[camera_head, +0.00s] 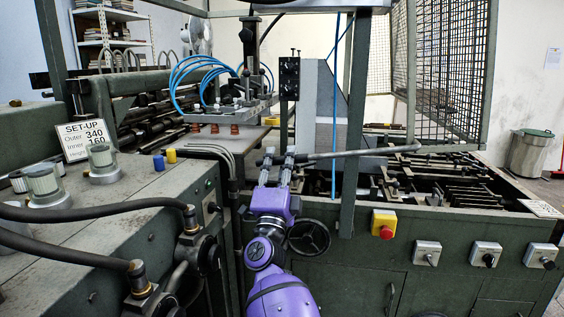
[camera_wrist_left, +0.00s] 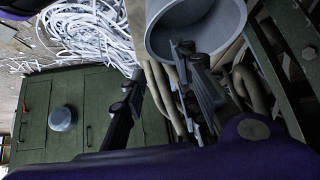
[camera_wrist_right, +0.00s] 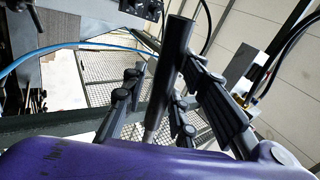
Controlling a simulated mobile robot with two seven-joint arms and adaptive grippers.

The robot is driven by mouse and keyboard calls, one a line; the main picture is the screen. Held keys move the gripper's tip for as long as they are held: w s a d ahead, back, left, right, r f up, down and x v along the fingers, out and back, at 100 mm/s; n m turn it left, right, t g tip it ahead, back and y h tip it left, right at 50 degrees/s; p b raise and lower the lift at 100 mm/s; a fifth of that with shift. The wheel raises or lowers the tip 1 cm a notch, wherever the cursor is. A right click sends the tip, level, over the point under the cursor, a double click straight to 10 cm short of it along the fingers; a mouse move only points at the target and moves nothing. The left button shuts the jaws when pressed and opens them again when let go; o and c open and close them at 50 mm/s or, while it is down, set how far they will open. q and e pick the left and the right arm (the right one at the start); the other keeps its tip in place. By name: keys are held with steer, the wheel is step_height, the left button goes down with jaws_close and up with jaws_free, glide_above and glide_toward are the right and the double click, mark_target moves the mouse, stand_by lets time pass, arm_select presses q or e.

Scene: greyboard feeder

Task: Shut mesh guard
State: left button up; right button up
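The mesh guard (camera_head: 447,75) is a dark wire panel in a grey-green frame, standing upright above the right part of the machine. The bed under it is exposed. A grey bar (camera_head: 360,153) runs left from the guard frame's lower corner. My right gripper (camera_head: 276,158) is at the bar's left end, its fingers apart. In the right wrist view, a dark cylindrical grip (camera_wrist_right: 175,65) lies between the open fingers; contact is unclear. Mesh shows behind. My left gripper (camera_wrist_left: 160,85) shows only in the left wrist view, open and empty, beside hoses.
A red stop button (camera_head: 386,231) and several switch boxes (camera_head: 427,253) are on the machine front. A handwheel (camera_head: 309,237) is close to my right arm. A set-up sign (camera_head: 86,139) stands on the left bench. A bin (camera_head: 530,153) stands at the far right.

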steer(key=shift+o, duration=0.4)
steer(key=shift+r, duration=0.1)
steer(key=v, duration=1.2)
